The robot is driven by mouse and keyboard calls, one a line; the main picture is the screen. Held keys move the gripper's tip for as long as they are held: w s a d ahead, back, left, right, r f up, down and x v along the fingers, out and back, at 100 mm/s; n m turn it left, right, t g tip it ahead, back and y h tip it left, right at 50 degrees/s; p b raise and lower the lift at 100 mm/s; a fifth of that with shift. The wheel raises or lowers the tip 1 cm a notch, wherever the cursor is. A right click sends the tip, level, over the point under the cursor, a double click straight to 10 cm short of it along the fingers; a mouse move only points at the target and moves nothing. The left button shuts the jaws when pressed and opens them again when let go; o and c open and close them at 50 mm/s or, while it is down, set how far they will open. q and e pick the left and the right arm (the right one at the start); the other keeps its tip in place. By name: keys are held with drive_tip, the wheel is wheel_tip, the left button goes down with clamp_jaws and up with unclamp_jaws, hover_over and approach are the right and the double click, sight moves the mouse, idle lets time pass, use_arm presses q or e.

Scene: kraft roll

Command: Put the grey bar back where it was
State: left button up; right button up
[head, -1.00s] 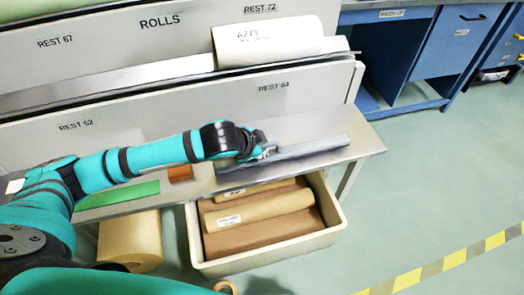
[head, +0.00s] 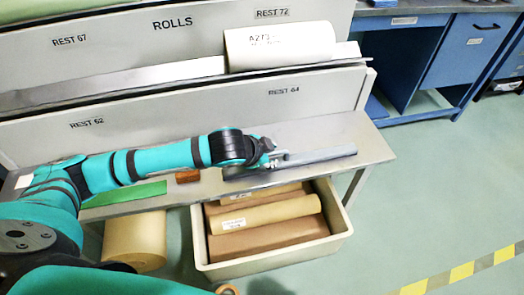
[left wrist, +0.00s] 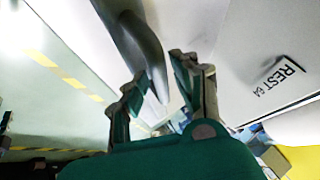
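The grey bar (head: 325,153) lies lengthwise along the lower metal ledge in the head view, under the label REST 64. My left gripper (head: 278,159) is at its left part and hides some of it. In the left wrist view the bar (left wrist: 147,45) runs down from the top towards the gap between the fingers of my left gripper (left wrist: 163,72). The fingers look apart, with a gap between the bar and the right-hand finger. Whether the other finger touches the bar is hard to tell. My right gripper is not in view.
A brown block (head: 187,176) and a green strip (head: 140,190) lie on the ledge to the left. Below stands a cream crate (head: 275,262) with several brown rolls. A white roll (head: 280,46) rests on the upper ledge. Floor at right is clear.

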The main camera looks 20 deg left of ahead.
use_arm(q)
drive_tip(key=p+v, duration=0.2)
drive_tip(key=v, duration=0.9)
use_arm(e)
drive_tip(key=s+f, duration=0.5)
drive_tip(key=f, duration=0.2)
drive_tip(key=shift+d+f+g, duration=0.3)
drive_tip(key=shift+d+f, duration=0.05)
use_arm(q)
drive_tip(key=shift+a, duration=0.1)
